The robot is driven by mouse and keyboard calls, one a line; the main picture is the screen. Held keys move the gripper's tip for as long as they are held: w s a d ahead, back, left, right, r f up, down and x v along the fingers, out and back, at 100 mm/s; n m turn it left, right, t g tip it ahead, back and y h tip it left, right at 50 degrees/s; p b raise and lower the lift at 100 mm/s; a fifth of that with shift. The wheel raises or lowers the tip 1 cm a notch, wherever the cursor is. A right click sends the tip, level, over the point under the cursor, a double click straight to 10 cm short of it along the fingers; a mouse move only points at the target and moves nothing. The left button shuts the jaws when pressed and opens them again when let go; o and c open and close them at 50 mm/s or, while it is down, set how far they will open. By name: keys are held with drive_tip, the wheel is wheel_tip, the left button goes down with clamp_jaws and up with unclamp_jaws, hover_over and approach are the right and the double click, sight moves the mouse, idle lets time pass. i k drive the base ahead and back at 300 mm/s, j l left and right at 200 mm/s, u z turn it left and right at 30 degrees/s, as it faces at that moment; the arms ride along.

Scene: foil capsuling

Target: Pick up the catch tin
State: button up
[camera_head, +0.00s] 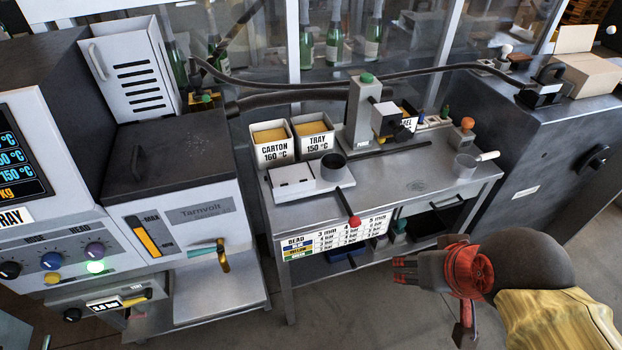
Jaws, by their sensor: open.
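Two small cups stand on the metal bench (400,205). A grey round tin (465,166) with a pale side handle (488,156) is at the right end. A darker round cup (333,168) sits on a white boxy unit towards the left. No label shows which of them is the catch tin; the grey handled one looks most like it. My gripper (405,269), with red and dark fingers, is in front of the bench at lower right. It is open and empty, apart from both cups.
A grey post (362,115) with a green knob rises mid-bench. A red-tipped lever (354,221) juts over the front edge. A Tarnvolt machine (190,200) is left, a dark cabinet (535,125) right.

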sight(332, 165)
drive_tip(key=j+z, duration=0.3)
drive_tip(key=j, duration=0.6)
drive_tip(key=j+z, duration=0.3)
drive_tip(key=j, duration=0.6)
